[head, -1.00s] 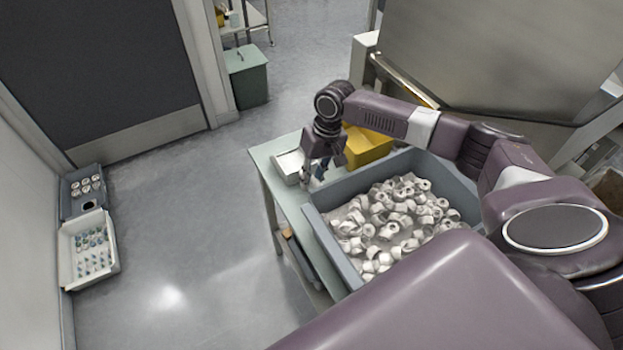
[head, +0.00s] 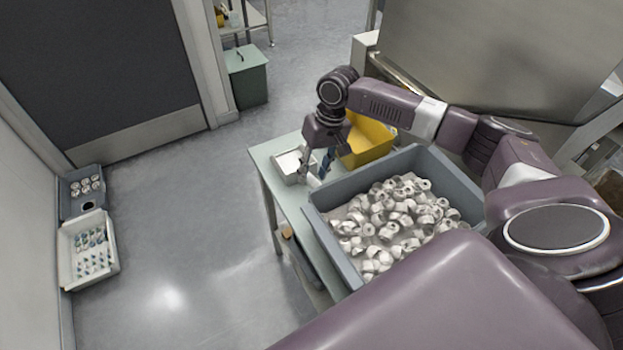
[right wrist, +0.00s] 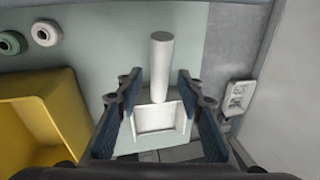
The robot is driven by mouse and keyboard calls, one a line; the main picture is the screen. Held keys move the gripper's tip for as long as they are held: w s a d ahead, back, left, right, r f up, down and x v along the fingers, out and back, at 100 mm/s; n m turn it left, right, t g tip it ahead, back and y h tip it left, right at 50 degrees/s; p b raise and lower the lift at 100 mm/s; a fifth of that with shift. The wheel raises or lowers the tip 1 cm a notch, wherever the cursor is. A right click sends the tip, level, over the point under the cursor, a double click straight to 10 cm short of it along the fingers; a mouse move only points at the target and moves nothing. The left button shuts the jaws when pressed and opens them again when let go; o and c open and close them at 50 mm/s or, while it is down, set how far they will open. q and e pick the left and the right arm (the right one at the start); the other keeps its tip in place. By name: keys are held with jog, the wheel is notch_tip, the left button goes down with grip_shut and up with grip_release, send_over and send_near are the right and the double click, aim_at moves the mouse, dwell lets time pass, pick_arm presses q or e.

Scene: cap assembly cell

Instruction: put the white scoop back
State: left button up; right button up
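The white scoop (right wrist: 161,68) shows in the right wrist view as a round handle joined to a square, shallow pan. In the head view its pan (head: 288,166) lies near the back left corner of the pale green table (head: 262,156). My right gripper (head: 316,174) is above the table beside the pan. In the right wrist view its two fingers (right wrist: 160,88) stand well apart on either side of the scoop, with clear gaps to the handle. It is open and empty. My left gripper is not in view.
A yellow bin (head: 368,142) stands just right of my right gripper. A grey crate (head: 335,232) of white caps fills the table's front. A green ring (right wrist: 12,43) and a white ring (right wrist: 45,33) lie on the table. Trays (head: 112,262) stand by the left wall.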

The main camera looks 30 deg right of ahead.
notch_tip(320, 180, up, 9)
jog(key=d, duration=0.1)
jog(key=shift+s+d+b, duration=0.25)
jog(key=shift+d+b, duration=0.1)
jog(key=shift+f, duration=0.1)
